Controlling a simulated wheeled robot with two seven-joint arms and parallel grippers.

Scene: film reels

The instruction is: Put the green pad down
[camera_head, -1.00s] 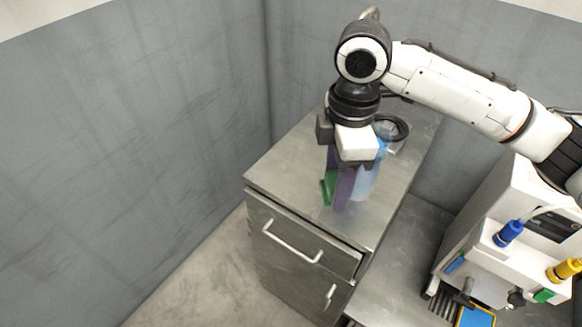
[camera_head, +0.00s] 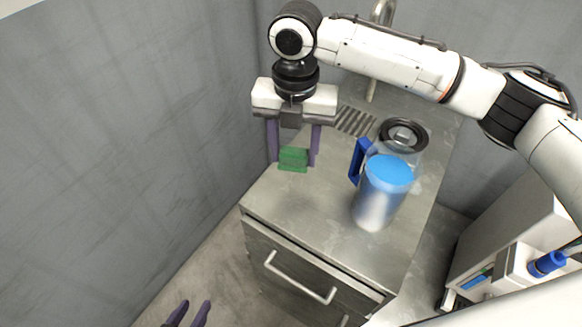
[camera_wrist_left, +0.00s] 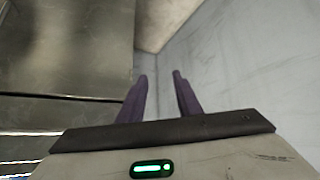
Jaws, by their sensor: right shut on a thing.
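The green pad (camera_head: 293,160) is between the purple fingers of my right gripper (camera_head: 294,160), whose arm comes in from the right. The gripper is shut on it. The pad is over the left part of the steel cabinet top (camera_head: 315,205); I cannot tell whether it touches the surface. My left gripper shows only as two purple fingertips (camera_head: 188,312) at the bottom of the head view. In the left wrist view its fingers (camera_wrist_left: 162,85) are apart with nothing between them.
A clear jug (camera_head: 376,200) with a blue lid and blue handle stands right of the pad. A black ring-shaped object (camera_head: 403,134) and a slotted drain area (camera_head: 355,121) lie behind. A white machine (camera_head: 510,235) is at the right. Grey walls close in left and behind.

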